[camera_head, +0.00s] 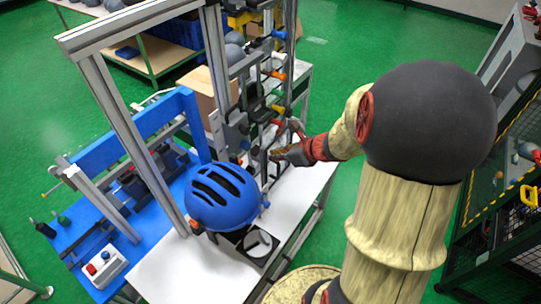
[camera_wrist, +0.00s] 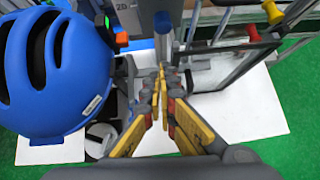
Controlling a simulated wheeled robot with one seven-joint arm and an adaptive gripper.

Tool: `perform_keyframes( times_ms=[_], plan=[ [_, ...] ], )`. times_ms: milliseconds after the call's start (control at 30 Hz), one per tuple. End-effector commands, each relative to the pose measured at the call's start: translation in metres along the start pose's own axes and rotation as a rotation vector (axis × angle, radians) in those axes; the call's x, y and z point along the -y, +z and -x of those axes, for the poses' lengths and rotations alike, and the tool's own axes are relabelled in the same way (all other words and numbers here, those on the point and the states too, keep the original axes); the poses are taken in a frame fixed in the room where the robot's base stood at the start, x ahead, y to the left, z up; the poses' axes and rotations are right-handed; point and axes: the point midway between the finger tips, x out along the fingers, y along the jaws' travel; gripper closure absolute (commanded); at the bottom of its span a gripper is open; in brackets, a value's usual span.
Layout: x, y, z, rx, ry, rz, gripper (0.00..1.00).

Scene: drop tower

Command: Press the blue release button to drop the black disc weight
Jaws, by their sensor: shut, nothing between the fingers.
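My gripper (camera_head: 277,156) is shut and empty, beside the metal drop tower (camera_head: 216,80) and right of its upright. In the wrist view its fingertips (camera_wrist: 161,74) meet in front of the tower column. A small white control box (camera_head: 110,270) with a red button (camera_head: 91,269) and a blue button (camera_head: 106,255) sits on the blue bench at lower left, well away from my gripper. A blue part (camera_wrist: 162,22) shows on the column ahead of the fingers; I cannot tell if it is a button. I cannot pick out the black disc weight with certainty.
A blue helmet (camera_head: 222,200) stands at the tower's base, close left of my gripper; it fills the left of the wrist view (camera_wrist: 60,65). The white tabletop (camera_head: 305,190) below has bare room.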

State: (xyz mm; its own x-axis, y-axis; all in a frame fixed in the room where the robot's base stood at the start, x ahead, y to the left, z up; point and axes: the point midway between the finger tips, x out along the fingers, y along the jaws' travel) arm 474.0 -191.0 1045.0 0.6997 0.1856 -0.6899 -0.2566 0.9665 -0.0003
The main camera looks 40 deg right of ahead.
Motion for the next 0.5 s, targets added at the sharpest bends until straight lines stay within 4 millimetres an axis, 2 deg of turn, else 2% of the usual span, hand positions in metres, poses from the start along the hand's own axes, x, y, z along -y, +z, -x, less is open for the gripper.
perform_keyframes(
  times_ms=[33,433,500],
  plan=[
    [-0.002,-0.003,-0.012,-0.003,0.005,0.001,1.0],
    [-0.002,-0.004,-0.089,-0.004,0.004,0.001,1.0],
    [-0.001,0.01,-0.094,0.0,0.002,0.004,1.0]
  ],
)
